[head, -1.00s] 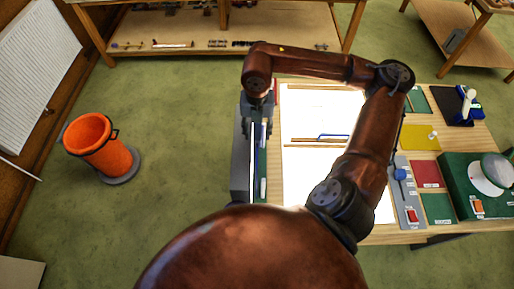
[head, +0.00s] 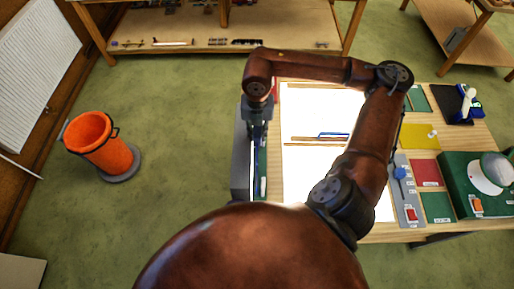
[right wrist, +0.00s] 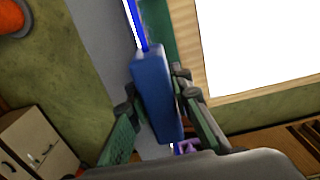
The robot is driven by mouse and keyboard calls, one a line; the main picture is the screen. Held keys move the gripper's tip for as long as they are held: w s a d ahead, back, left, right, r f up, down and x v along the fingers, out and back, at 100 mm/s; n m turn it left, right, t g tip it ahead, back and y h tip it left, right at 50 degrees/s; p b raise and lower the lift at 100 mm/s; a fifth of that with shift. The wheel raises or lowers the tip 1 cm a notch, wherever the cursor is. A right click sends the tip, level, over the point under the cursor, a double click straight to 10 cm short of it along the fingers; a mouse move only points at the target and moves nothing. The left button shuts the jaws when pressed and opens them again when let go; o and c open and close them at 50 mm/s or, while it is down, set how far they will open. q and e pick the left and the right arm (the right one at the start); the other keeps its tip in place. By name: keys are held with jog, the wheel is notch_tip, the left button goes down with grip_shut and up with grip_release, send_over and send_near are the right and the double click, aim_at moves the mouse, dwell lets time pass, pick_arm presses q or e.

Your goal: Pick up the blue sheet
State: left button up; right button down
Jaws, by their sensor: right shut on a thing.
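My right gripper (right wrist: 160,122) has a finger on each side of a thick blue piece (right wrist: 155,90) and is shut on it. This looks like the blue sheet seen nearly edge-on; a thin blue strip (right wrist: 135,22) with a white line beside it runs on beyond it. In the head view the right gripper (head: 258,122) is over the grey rack (head: 241,165) at the table's left edge. The sheet is mostly hidden there by the gripper, and I cannot tell if it is clear of the rack. My left gripper is not in view.
A bright white panel (head: 310,115) lies on the table right of the rack, with thin strips and a blue-handled tool (head: 333,135) on it. Coloured pieces and a green machine (head: 462,180) stand further right. An orange bin (head: 98,143) stands on the floor at left.

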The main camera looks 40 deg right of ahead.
jog(key=shift+w+r, duration=0.1)
jog(key=shift+r, duration=0.05)
jog(key=shift+r, duration=0.55)
notch_tip(320, 180, up, 27)
jog(key=shift+p, duration=0.45)
jog(key=shift+f, duration=0.15)
dwell(1.1)
